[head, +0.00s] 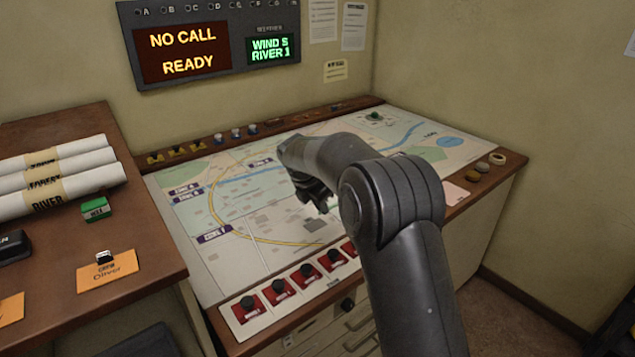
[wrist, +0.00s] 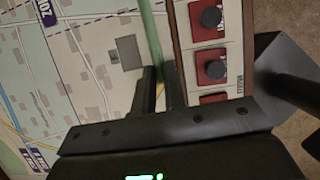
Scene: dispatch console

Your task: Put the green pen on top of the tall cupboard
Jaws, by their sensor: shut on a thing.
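My gripper (head: 318,203) hangs over the front middle of the map console in the head view. In the wrist view my gripper's fingers (wrist: 160,78) are closed on the green pen (wrist: 151,35). The pen's green length runs up from between the fingertips, along the edge between the map and the red button panel. In the head view the pen is hidden by my arm and gripper. I cannot identify a tall cupboard for certain; a brown-topped unit (head: 150,240) stands at the left.
The map console (head: 285,225) has red button plates (head: 308,275) along its front edge. The left unit holds rolled maps (head: 60,170), a green box (head: 95,209) and orange cards (head: 107,272). A display board (head: 215,40) hangs on the back wall. Floor shows at lower right.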

